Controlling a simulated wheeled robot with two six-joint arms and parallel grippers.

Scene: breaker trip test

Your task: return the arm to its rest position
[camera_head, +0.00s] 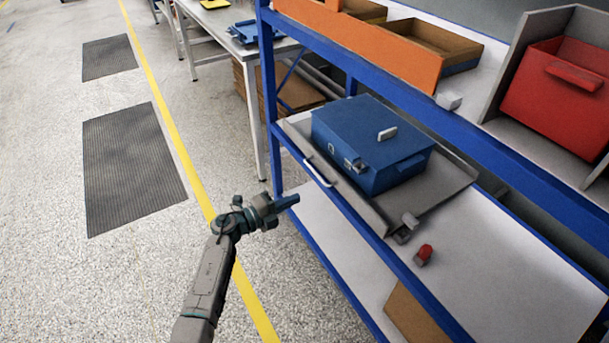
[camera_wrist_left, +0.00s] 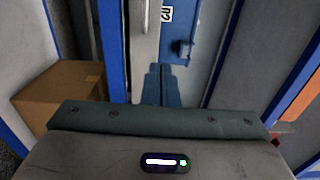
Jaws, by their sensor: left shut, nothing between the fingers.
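My left arm comes in from the bottom of the head view, and its gripper (camera_head: 290,200) is shut and empty. It is held in front of the blue shelf rack, left of and below the tray's handle, apart from the box. In the left wrist view the closed fingers (camera_wrist_left: 164,84) point toward the rack. A blue box (camera_head: 372,138) with a latch on its front sits on a grey tray (camera_head: 440,190). A small part of the blue box (camera_wrist_left: 185,25) also shows in the left wrist view. My right gripper is not in view.
The blue rack (camera_head: 350,275) fills the right side. A red button (camera_head: 425,252) is on its shelf. A red bin (camera_head: 560,105) and an orange panel (camera_head: 370,45) are above. A cardboard box (camera_wrist_left: 65,95) stands low. Open floor with dark mats (camera_head: 130,165) lies left.

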